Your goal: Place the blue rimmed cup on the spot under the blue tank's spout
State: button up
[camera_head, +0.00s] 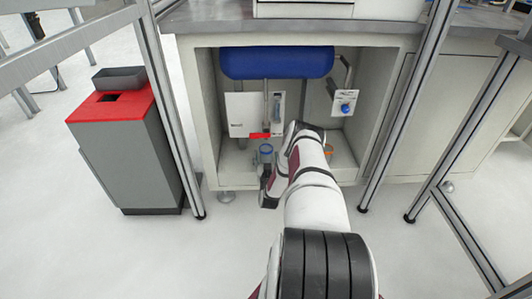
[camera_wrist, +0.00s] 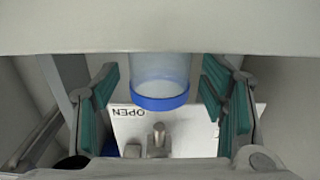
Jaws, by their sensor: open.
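The blue tank (camera_head: 277,62) lies across the top of the open cabinet, with pipes running down from it. The cup with the blue rim (camera_head: 265,149) is low in the cabinet, below a small red piece. In the wrist view, which looks upside down, the clear blue-rimmed cup (camera_wrist: 160,92) lies between the green-padded fingers. My gripper (camera_wrist: 163,105) is open, with a visible gap on each side of the cup. A metal fitting (camera_wrist: 158,134), perhaps the spout, shows near the cup. I cannot make out the spot.
An orange-rimmed item (camera_head: 328,149) is at the right on the cabinet floor, partly hidden by my arm. A white panel with a blue knob (camera_head: 345,108) hangs at right. Cabinet walls (camera_head: 207,100) confine the space.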

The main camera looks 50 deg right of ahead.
jog(key=p+v, duration=0.3)
jog(key=v, duration=0.6)
jog(key=shift+s+a, duration=0.2)
